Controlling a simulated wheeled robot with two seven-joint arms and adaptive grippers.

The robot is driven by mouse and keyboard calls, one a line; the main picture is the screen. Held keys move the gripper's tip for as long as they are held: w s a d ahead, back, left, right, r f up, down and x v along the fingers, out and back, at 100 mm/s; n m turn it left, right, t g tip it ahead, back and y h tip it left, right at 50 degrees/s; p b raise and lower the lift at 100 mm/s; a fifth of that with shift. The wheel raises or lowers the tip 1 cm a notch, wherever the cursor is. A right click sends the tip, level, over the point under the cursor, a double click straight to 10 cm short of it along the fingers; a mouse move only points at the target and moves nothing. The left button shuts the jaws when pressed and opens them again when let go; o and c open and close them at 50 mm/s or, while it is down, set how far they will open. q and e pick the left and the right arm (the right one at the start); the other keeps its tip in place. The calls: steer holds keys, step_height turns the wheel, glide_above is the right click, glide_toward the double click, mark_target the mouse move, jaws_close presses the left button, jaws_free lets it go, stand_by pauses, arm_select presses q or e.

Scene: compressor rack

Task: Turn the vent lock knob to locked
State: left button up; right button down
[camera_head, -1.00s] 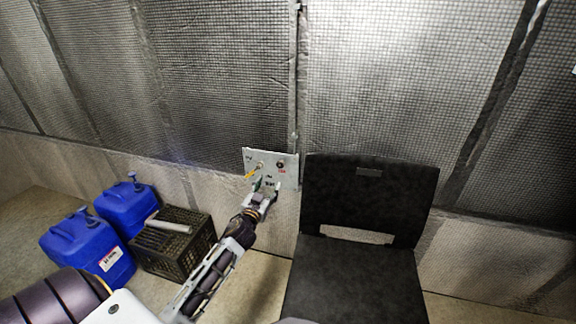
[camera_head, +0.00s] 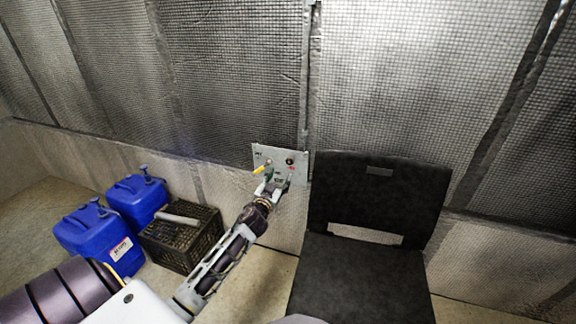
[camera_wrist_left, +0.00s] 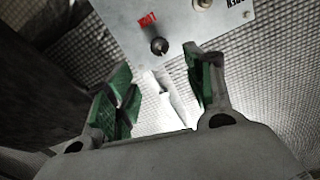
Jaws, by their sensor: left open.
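A small grey wall panel (camera_head: 263,152) carries a black knob (camera_head: 290,161) at its right, with a red label. A yellow lever (camera_head: 259,170) sits at its left. In the left wrist view the black knob (camera_wrist_left: 159,46) stands out from the panel beside its red label (camera_wrist_left: 148,21). My left gripper (camera_head: 278,180) is open and empty in front of the panel's lower part. In the left wrist view its green-padded fingers (camera_wrist_left: 162,84) are spread, with the knob ahead of the gap and apart from both pads. My right gripper is not in view.
A black chair (camera_head: 365,195) stands just right of the panel. Blue jerrycans (camera_head: 98,238) and a dark crate (camera_head: 181,246) with a pale rod on it stand on the floor at left. Quilted wall covering (camera_head: 215,75) surrounds the panel.

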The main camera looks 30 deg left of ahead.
mark_target(289, 162)
arm_select(q)
steer(key=shift+b+x, duration=0.75)
steer(key=shift+x, duration=4.7)
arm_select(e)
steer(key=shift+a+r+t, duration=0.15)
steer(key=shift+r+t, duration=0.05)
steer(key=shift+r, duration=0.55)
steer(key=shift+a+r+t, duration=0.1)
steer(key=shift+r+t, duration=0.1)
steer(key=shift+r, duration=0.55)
arm_select(q)
steer(key=shift+d, duration=0.1)
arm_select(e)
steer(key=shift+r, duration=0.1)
arm_select(q)
steer(key=c, duration=1)
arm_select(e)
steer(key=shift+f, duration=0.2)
